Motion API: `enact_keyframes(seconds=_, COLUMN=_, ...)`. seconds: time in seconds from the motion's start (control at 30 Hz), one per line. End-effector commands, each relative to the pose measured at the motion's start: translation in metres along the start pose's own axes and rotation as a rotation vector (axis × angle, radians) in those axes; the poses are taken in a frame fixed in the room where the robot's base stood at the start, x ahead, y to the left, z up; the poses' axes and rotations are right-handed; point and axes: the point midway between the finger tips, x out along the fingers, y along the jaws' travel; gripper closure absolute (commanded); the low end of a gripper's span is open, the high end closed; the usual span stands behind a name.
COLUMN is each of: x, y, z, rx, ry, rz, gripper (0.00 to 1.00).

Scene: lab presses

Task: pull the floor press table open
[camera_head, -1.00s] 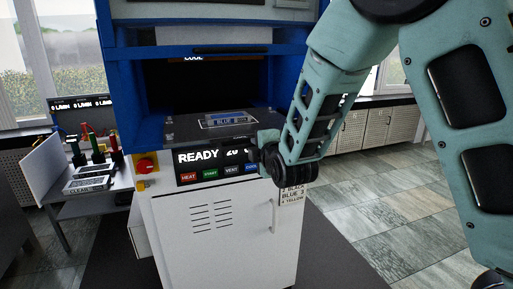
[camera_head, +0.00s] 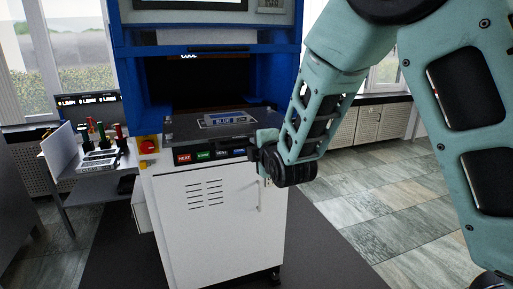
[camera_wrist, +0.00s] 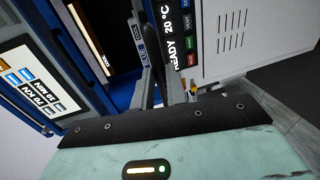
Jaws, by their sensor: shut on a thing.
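The floor press is a blue frame (camera_head: 130,75) over a white cabinet (camera_head: 215,220). Its dark table (camera_head: 185,130) lies in the opening and juts out at the front, over the place of the display. A blue-labelled block (camera_head: 224,118) sits on the table. My gripper (camera_head: 252,154) is at the table's front right and is shut on its front edge or handle. The exact contact is hidden by my wrist. In the wrist view my gripper (camera_wrist: 152,88) is seen near the table front, beside the READY display (camera_wrist: 172,35).
A side bench (camera_head: 85,185) with red and green handled tools and a small clear-labelled panel stands at the left. A red knob (camera_head: 148,147) is on the press's left. Tiled floor (camera_head: 365,205) is open at the right. A dark mat (camera_head: 320,255) lies under the press.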

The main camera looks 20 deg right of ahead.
Motion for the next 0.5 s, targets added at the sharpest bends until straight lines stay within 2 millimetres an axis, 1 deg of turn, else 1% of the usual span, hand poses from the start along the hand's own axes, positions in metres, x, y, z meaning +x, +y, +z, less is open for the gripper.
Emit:
enact_keyframes(seconds=0.03, x=-0.0023, y=-0.0040, z=0.0000, rx=-0.001, ry=0.000, rz=-0.010, gripper=1.00)
enact_keyframes(seconds=0.27, x=-0.0031, y=-0.0051, z=-0.0002, rx=-0.001, ry=0.000, rz=-0.013, gripper=1.00)
enact_keyframes(seconds=0.3, x=-0.0031, y=-0.0051, z=-0.0002, rx=-0.001, ry=0.000, rz=-0.014, gripper=0.83)
enact_keyframes(seconds=0.33, x=-0.0030, y=-0.0051, z=-0.0003, rx=-0.001, ry=0.001, rz=-0.014, gripper=0.77)
enact_keyframes(seconds=0.5, x=-0.0023, y=-0.0037, z=-0.0002, rx=-0.001, ry=0.001, rz=-0.010, gripper=0.77)
